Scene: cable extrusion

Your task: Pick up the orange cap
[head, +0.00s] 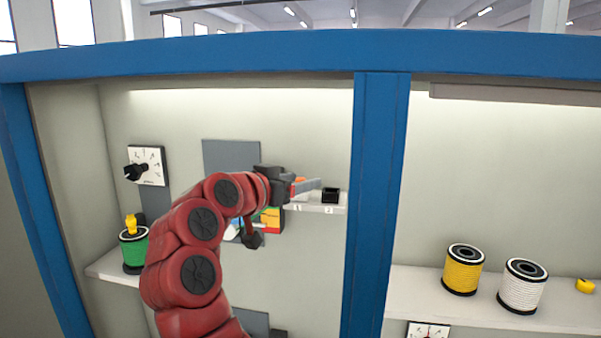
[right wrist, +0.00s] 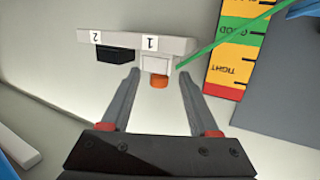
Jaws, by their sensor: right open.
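The orange cap (right wrist: 159,83) shows in the right wrist view, against a small white block at the place marked 1 on a white shelf (right wrist: 180,46). My right gripper (right wrist: 159,77) is open, with one finger on each side of the cap in the picture. Gaps show between the cap and both fingers, and I see no contact. In the head view my right gripper (head: 308,187) is at the small numbered shelf (head: 316,207), and a bit of orange (head: 299,180) shows by its fingers. My left gripper is not in view.
A black square holder (head: 330,194) is at place 2. A green line runs near the finger, beside a coloured tension gauge (right wrist: 238,50). A blue post (head: 378,200) stands right of the shelf. Green (head: 134,250), yellow (head: 463,269) and white (head: 522,286) spools stand on shelves.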

